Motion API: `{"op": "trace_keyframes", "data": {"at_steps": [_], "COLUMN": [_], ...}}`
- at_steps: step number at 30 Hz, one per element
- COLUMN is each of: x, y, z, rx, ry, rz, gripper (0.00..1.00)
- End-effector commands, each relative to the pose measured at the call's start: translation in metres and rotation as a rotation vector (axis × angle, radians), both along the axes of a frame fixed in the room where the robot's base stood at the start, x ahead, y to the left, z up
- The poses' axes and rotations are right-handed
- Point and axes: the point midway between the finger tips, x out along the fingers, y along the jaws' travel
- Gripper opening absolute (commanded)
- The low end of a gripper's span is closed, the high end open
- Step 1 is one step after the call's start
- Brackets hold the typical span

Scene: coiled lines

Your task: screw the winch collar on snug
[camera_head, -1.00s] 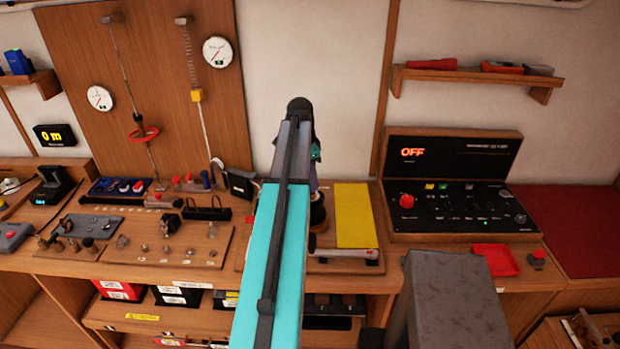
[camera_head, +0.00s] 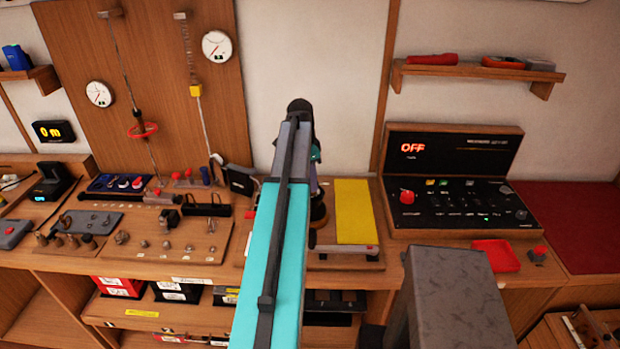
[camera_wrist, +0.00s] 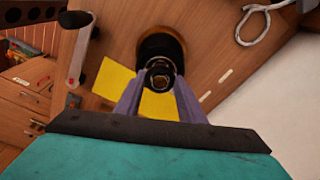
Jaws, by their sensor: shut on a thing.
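The winch collar (camera_wrist: 160,76) is a dark ring with a hollow centre, seen nearly end-on in the wrist view. My gripper (camera_wrist: 160,84) is shut on it, one grey-purple finger on each side. Just beyond it, and lined up with it, is the round dark winch drum (camera_wrist: 157,43) with a brown rim. I cannot see the thread or tell whether any gap is left under the collar. In the head view my arm covers most of the winch; part of its dark drum (camera_head: 319,212) shows to the right of the arm.
A yellow panel (camera_head: 354,205) lies close right of the winch. A crank with a black grip (camera_wrist: 77,50) shows in the wrist view. A control console (camera_head: 460,208) stands further right, its display reading OFF. Small fittings crowd the board (camera_head: 155,258) at left.

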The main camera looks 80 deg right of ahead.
Motion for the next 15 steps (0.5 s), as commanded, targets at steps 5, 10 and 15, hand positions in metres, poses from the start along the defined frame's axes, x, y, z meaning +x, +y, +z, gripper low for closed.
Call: {"op": "trace_keyframes", "data": {"at_steps": [5, 10, 15], "x": [0.0, -0.0001, -0.0001], "y": [0.0, 0.0, 0.0], "z": [-0.0041, -0.0074, -0.0107], "rx": [0.0, 0.0, 0.0], "ry": [0.0, 0.0, 0.0], "rz": [0.0, 0.0, 0.0], "gripper": [0.14, 0.14, 0.14]}}
